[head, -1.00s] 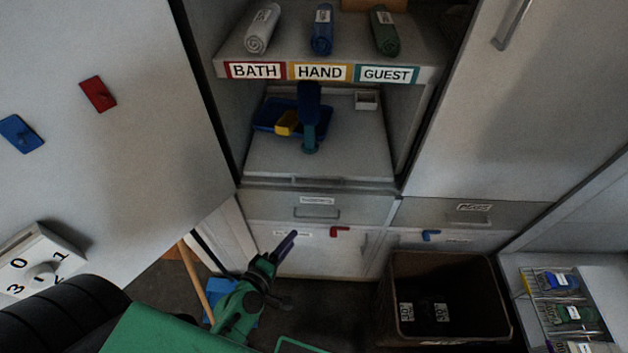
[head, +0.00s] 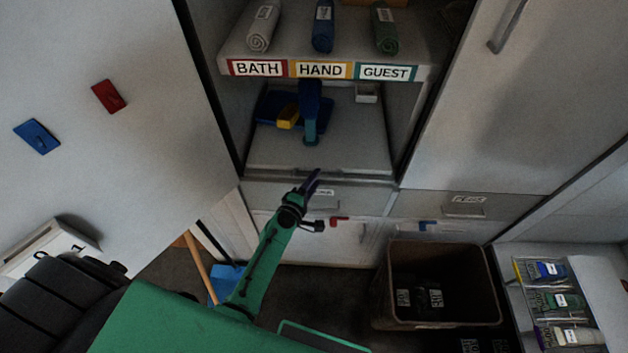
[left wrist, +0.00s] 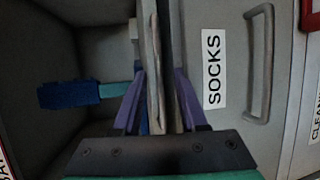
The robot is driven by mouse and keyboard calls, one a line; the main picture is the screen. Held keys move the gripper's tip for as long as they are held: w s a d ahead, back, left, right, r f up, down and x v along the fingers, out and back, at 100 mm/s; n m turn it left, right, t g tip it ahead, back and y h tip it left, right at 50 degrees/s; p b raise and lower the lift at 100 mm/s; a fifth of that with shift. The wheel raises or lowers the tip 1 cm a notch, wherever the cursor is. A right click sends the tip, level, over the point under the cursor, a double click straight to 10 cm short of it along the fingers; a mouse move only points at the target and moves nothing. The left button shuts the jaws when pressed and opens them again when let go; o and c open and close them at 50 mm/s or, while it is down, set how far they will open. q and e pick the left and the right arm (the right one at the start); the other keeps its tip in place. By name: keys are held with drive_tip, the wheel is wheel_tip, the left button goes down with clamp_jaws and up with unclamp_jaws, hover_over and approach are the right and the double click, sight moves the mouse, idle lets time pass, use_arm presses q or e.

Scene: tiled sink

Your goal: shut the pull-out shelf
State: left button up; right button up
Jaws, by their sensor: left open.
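The grey pull-out shelf (head: 270,160) is in the tall cabinet below the labelled towel shelf, and a thin bar runs along its front edge. A blue tray with a yellow item, a blue and teal upright object (head: 311,120) and a small white box (head: 366,94) are on it. My left gripper (head: 313,181) is at the middle of the shelf's front edge. In the left wrist view, the open purple fingers (left wrist: 160,100) lie on either side of the grey front edge (left wrist: 168,50). Contact cannot be told. My right gripper is not in view.
The SOCKS drawer (left wrist: 235,75) with its handle is just below the shelf. A large door (head: 120,150) stands open at left. A brown bin (head: 440,310) is on the floor at right, beside a rack of bottles (head: 555,300). A broom stands at lower left.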

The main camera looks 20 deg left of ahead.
use_arm(q)
drive_tip(key=shift+c, duration=0.4)
clamp_jaws()
idle(1.0)
